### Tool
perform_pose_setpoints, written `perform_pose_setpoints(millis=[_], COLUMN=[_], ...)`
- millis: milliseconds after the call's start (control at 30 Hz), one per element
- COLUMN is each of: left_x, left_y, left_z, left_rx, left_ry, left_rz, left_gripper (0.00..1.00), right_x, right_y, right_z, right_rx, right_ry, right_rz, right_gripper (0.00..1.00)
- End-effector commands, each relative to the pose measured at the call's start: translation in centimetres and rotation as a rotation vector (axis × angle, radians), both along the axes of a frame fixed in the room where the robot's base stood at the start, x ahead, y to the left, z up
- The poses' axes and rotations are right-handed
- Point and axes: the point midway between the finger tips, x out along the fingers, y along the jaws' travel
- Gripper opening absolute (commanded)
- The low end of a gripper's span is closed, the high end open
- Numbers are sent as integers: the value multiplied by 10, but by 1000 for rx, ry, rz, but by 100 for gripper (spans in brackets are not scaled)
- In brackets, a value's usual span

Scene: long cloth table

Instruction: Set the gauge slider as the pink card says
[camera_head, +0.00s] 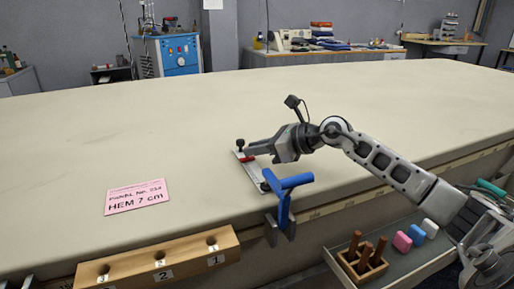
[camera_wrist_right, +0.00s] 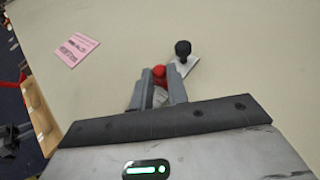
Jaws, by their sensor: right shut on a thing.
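The pink card (camera_head: 138,197) lies flat on the table at the left and reads "HEM 7 cm"; it also shows in the right wrist view (camera_wrist_right: 77,49). The gauge (camera_head: 254,177) is a pale metal rule lying on the table, with a dark knob (camera_head: 240,144) at its far end. Its red slider (camera_head: 247,159) is near that far end. My right gripper (camera_head: 250,154) is shut on the slider, whose red top (camera_wrist_right: 159,72) shows between the fingers in the right wrist view. The scale marks are too small to read. My left gripper is not in view.
A blue-handled clamp (camera_head: 284,200) stands at the table's front edge by the gauge's near end. A numbered wooden block (camera_head: 158,262) is at the front left. A side tray (camera_head: 395,259) holds pink, blue and white blocks and a wooden peg holder. The table beyond is clear.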

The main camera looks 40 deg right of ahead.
Motion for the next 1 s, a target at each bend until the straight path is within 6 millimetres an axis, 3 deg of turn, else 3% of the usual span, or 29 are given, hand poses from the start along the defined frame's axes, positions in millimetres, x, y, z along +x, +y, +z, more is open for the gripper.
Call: perform_pose_setpoints(millis=[400, 433, 500, 833, 1000], left_x=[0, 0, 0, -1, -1], left_y=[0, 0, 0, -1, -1], left_z=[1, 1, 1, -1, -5], left_rx=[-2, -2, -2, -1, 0], left_ry=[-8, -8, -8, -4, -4], left_rz=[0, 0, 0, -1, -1], left_gripper=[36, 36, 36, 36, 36], right_x=[-9, -9, -9, -11, -22], right_y=[4, 4, 4, 3, -5], right_z=[0, 0, 0, 0, 3], right_rx=[2, 2, 2, 1, -2], right_ry=[1, 1, 1, 0, 3], right_rz=[0, 0, 0, 0, -2], right_gripper=[0, 19, 38, 38, 38])
